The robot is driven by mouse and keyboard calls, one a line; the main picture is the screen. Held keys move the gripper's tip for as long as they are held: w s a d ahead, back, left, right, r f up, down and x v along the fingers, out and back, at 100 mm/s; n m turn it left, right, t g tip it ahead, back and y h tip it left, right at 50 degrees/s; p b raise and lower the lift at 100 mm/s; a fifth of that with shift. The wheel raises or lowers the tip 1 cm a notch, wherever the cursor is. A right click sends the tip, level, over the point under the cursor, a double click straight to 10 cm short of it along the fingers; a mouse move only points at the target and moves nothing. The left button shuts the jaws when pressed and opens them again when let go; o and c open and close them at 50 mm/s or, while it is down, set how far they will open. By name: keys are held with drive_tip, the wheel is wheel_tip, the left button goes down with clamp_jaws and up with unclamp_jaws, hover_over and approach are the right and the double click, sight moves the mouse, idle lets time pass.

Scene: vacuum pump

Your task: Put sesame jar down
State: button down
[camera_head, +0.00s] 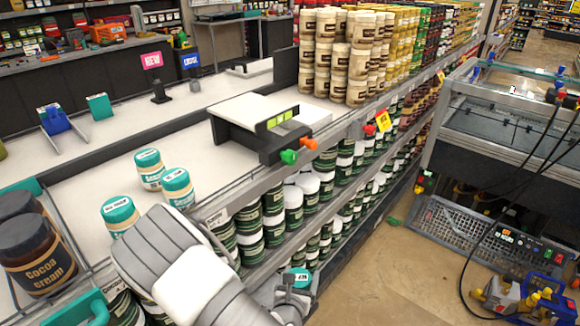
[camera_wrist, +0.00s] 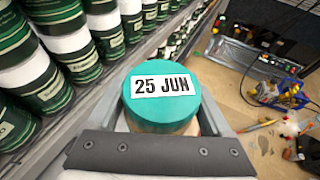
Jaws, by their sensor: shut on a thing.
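The sesame jar (camera_wrist: 163,98) has a teal lid with a white label reading "25 JUN". In the wrist view it sits between the two fingers of my gripper (camera_wrist: 162,120), which is shut on it. Its lower body is mostly hidden below the lid. In the head view its teal lid (camera_head: 298,277) shows at the bottom centre, in front of the shelf's lower rows and over the aisle side. My arm hides part of it. Similar teal-lidded jars (camera_head: 150,170) stand upright on the white top shelf (camera_head: 225,160) to the left.
Dark cocoa cream jars (camera_head: 38,255) stand at the far left. A dispenser-like box (camera_head: 262,125) and stacked cream-coloured jars (camera_head: 340,60) stand further along the shelf. Green-and-white jars (camera_head: 270,215) fill the lower rows. The white shelf is bare behind the teal-lidded jars. A grey machine (camera_head: 490,120) stands across the aisle.

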drive_tip(key=w+d+r+p, duration=0.1)
drive_tip(key=d+r, duration=0.2)
drive_tip(key=r, duration=0.6)
drive_tip(key=w+d+r+p, duration=0.2)
drive_tip(key=d+r, duration=0.2)
drive_tip(key=r, duration=0.6)
drive_tip(key=w+d+r+p, duration=0.1)
drive_tip(key=d+r, duration=0.3)
drive_tip(key=r, duration=0.6)
drive_tip(key=shift+w+d+m+h+p, duration=0.2)
drive_tip(key=shift+w+m+h+p, duration=0.2)
drive_tip(key=shift+w, duration=0.1)
